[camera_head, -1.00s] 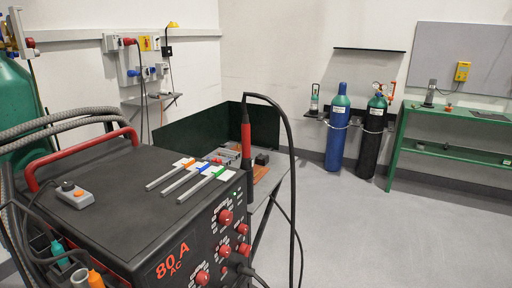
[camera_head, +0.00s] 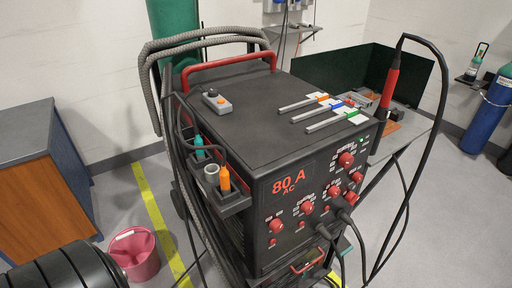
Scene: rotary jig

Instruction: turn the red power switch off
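The black welding machine (camera_head: 245,115), marked "80 A AC", stands in the middle of the head view with its front panel facing right and toward me. Several red knobs sit on the panel. The highest red knob (camera_head: 347,159) is at its upper right, near a small lit green lamp (camera_head: 362,140). Other red knobs include one at the right (camera_head: 357,177) and one at the lower left (camera_head: 276,226). I cannot tell which one is the power switch, or its setting.
A torch with a red handle (camera_head: 390,88) stands at the right, its black cable looping down past the panel's right side. A grey remote box (camera_head: 217,102) lies on top. A pink bucket (camera_head: 135,254) and wooden cabinet (camera_head: 40,205) stand left. Floor at lower right is clear.

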